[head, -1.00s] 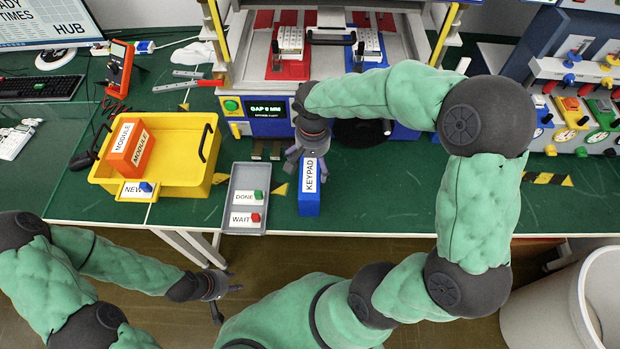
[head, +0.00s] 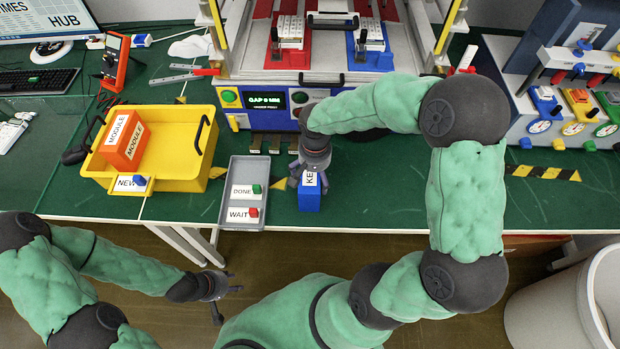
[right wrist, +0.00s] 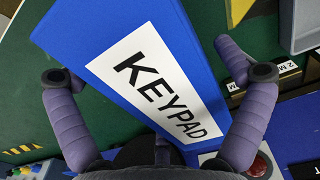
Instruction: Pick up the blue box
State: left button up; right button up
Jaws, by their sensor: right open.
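The blue box (head: 309,201) stands on the green table near its front edge, with a white KEYPAD label partly covered by my right gripper in the head view. The right wrist view shows the box (right wrist: 100,27) and its whole label between my fingers. My right gripper (head: 308,181) is over the box with its fingers open on either side; in the right wrist view the gripper (right wrist: 150,85) shows gaps between both fingers and the box. My left gripper (head: 222,297) is empty and spread open, in front of the table edge and away from the box.
A grey tray (head: 229,196) with DONE and WAIT labels lies left of the box. A yellow bin (head: 193,172) holds an orange MODULE box (head: 123,141). A test machine (head: 262,98) stands behind. Table to the right of the box is mostly clear.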

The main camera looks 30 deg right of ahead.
jog(key=c, duration=1.2)
jog(key=shift+r, duration=0.1)
jog(key=shift+c, duration=0.2)
